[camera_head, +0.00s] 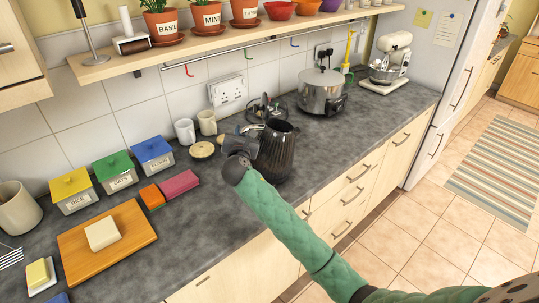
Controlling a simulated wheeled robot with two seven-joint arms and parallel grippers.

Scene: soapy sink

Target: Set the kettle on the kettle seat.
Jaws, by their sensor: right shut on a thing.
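The dark, glossy kettle (279,152) is upright over the counter, right of centre in the head view. My right gripper (250,130) is at its left side, shut on it near the handle. The gripper's dark wrist hides part of the handle and the kettle's lower left side. I cannot tell whether the kettle's bottom touches the counter. I cannot make out the kettle seat for certain; a small round piece with a tan top (202,149) lies on the counter left of the gripper. My left gripper is not in view.
Two mugs (185,131) stand behind the round piece. A steel cooker (322,92) is behind right of the kettle, with a dark round rack (280,113) near it. Labelled tins (111,171), a pink block (179,185) and a wooden board (82,255) are left.

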